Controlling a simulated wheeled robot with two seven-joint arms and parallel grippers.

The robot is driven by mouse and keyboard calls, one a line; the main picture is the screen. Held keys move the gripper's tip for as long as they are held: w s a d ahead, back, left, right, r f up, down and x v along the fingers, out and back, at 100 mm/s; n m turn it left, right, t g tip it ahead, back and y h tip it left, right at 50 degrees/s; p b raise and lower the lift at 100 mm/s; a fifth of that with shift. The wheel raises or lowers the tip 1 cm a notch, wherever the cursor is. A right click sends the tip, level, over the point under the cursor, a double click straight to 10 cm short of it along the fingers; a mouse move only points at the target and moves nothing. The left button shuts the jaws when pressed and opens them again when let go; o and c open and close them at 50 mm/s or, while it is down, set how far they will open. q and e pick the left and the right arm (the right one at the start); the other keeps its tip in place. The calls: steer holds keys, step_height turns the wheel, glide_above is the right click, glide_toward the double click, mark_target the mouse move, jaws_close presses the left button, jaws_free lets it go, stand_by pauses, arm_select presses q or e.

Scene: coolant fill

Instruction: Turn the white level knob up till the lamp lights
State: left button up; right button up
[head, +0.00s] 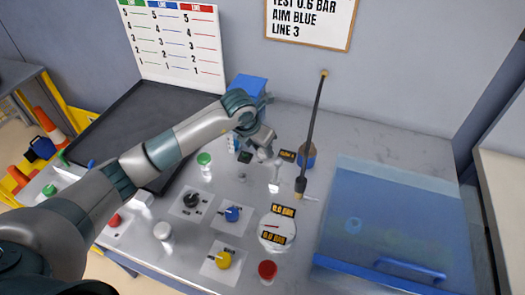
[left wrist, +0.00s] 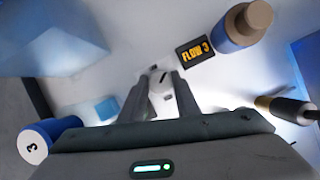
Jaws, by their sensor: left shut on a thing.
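The white level knob (left wrist: 158,76) shows in the left wrist view, with a dark mark on its face. My left gripper (left wrist: 160,84) has one finger on each side of it and is shut on it. In the head view my left gripper (head: 264,152) reaches down to the back middle of the panel, and its fingers mostly hide the knob. A "FLOW 3" plate (left wrist: 195,51) lies just beyond the knob; it also shows in the head view (head: 287,155). I cannot tell which part is the lamp, and I see none clearly lit. My right gripper is out of view.
A black rod with a brass end (head: 301,186) stands right of the gripper, near a blue bottle (head: 308,157). A gauge (head: 277,228) and blue (head: 232,214) and yellow (head: 223,260) knobs lie nearer. A translucent blue cover (head: 390,215) fills the right.

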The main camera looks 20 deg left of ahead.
arm_select(q)
steer(key=o, duration=1)
steer(key=shift+o, duration=0.2)
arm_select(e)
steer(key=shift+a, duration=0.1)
arm_select(q)
steer(key=shift+r, duration=0.15)
steer(key=shift+s+a+r, duration=0.15)
steer(key=shift+r, duration=0.35)
steer(key=b+v, duration=0.4)
steer(key=v, duration=1.2)
steer(key=shift+b, duration=0.35)
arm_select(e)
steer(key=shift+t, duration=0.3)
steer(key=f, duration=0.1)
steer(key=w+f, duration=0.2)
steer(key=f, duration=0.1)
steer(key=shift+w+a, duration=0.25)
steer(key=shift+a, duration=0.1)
arm_select(q)
steer(key=shift+s, duration=0.15)
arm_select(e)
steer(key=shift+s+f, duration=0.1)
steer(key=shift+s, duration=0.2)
